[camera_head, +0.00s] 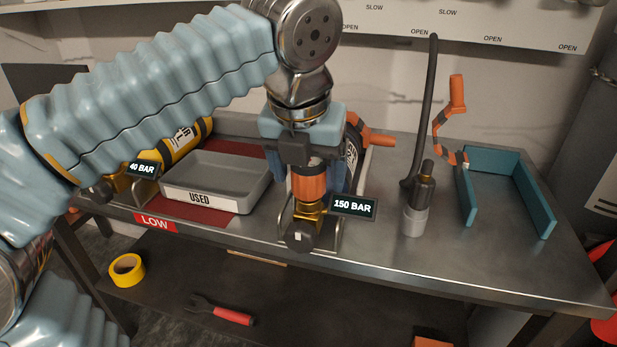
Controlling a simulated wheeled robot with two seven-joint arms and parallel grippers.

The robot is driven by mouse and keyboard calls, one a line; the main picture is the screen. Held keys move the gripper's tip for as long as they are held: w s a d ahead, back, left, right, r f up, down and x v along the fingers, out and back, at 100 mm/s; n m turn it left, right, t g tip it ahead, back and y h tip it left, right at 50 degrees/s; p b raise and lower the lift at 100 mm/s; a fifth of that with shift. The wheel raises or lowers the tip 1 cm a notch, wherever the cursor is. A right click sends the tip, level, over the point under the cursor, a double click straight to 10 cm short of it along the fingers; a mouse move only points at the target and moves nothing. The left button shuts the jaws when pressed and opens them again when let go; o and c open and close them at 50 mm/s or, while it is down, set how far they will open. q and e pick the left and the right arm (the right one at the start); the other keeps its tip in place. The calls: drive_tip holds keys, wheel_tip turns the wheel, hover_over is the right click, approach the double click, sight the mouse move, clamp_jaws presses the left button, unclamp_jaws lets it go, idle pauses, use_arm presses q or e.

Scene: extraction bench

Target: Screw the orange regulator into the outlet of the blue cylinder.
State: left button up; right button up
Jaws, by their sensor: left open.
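My left gripper (304,172) comes down from above at the middle of the bench, jaws open. An orange part, seemingly the regulator (309,183), is between or just below its fingers, directly above the brass outlet valve (308,209). I cannot tell whether its thread is seated in the outlet. The valve has a dark round knob (299,237) facing the front, and a "150 BAR" sign (353,206) beside it. The cylinder behind is mostly hidden by my gripper; only a dark labelled side (352,168) shows. My right gripper is not in view.
A yellow cylinder (187,143) with a "40 BAR" sign lies at left. A grey "USED" tray (215,200) stands beside the gripper. A dark torch-like tool (425,185), an orange crank-shaped piece (440,128) and a teal holder (535,208) are at right. Front right bench is clear.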

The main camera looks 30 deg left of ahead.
use_arm(q)
drive_tip(key=n, duration=0.3)
drive_tip(key=n+y, duration=0.1)
drive_tip(key=n, duration=0.1)
drive_tip(key=shift+n+g+y, duration=0.3)
drive_tip(key=shift+n+g, duration=0.1)
drive_tip(key=n, duration=0.3)
drive_tip(key=shift+n+g+y, duration=0.3)
drive_tip(key=shift+n+g, duration=0.1)
drive_tip(key=n+g, duration=0.1)
drive_tip(key=n, duration=0.2)
drive_tip(key=shift+n, duration=0.3)
drive_tip(key=c, duration=1.1)
drive_tip(key=m+t, duration=0.1)
drive_tip(key=m, duration=0.5)
drive_tip(key=shift+m+t, duration=0.3)
drive_tip(key=shift+t, duration=0.1)
drive_tip(key=shift+c, duration=0.3)
drive_tip(key=m+h, duration=0.1)
drive_tip(key=m, duration=0.2)
drive_tip(key=shift+m+t, duration=0.3)
drive_tip(key=shift+m, duration=0.1)
drive_tip(key=m+h, duration=0.1)
drive_tip(key=m, duration=0.3)
drive_tip(key=shift+m+h, duration=0.3)
drive_tip(key=shift+h, duration=0.1)
